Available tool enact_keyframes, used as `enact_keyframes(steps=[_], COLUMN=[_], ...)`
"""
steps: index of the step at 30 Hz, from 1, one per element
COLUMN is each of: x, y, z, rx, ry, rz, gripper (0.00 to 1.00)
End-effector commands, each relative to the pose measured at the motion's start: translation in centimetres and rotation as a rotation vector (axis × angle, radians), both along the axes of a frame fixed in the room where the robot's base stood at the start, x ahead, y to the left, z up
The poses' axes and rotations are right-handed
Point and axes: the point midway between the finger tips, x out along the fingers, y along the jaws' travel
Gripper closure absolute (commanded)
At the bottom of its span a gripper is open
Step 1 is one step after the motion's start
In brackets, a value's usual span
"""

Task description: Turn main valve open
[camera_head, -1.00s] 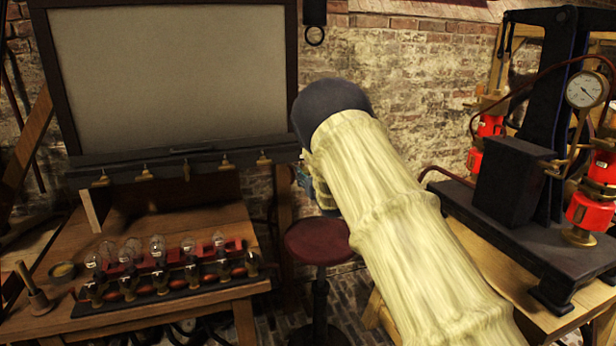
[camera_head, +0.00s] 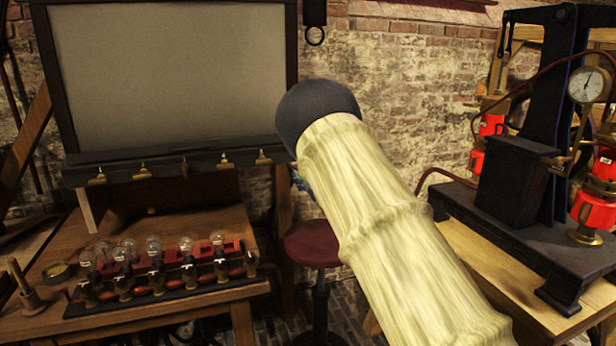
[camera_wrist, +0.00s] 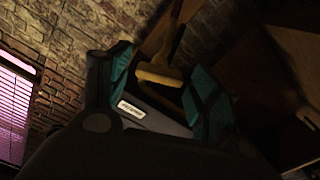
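My gripper (camera_wrist: 157,88) shows in the wrist view with its two teal-padded fingers spread apart. Between and beyond them is a tan T-shaped handle (camera_wrist: 158,76) with a shaft rising from its bar. I cannot tell whether this is the main valve. Below the handle is a grey surface with a white label (camera_wrist: 131,109), its writing too small to read. A clear gap shows between the handle and the left finger; contact with the right finger cannot be told. In the head view my pale-sleeved arm hides most of the gripper.
A black press (camera_head: 515,180) with a round gauge (camera_head: 586,85) and red cylinders (camera_head: 593,208) stands on the right bench. A wooden table (camera_head: 190,219) with several glass bulbs (camera_head: 154,245) is at left, beneath a grey board (camera_head: 170,75). A red stool (camera_head: 312,245) stands between.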

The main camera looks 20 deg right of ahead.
Motion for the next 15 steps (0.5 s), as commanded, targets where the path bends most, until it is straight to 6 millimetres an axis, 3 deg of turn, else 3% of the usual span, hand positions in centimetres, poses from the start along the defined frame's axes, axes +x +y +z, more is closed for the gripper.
enact_keyframes(steps=[10,15], x=[-0.1,-1.3], y=[0.0,-0.1], z=[0.0,0.0], rx=[0.001,0.001], ry=[0.0,0.001], rz=[0.0,-0.001], gripper=[0.32,0.32])
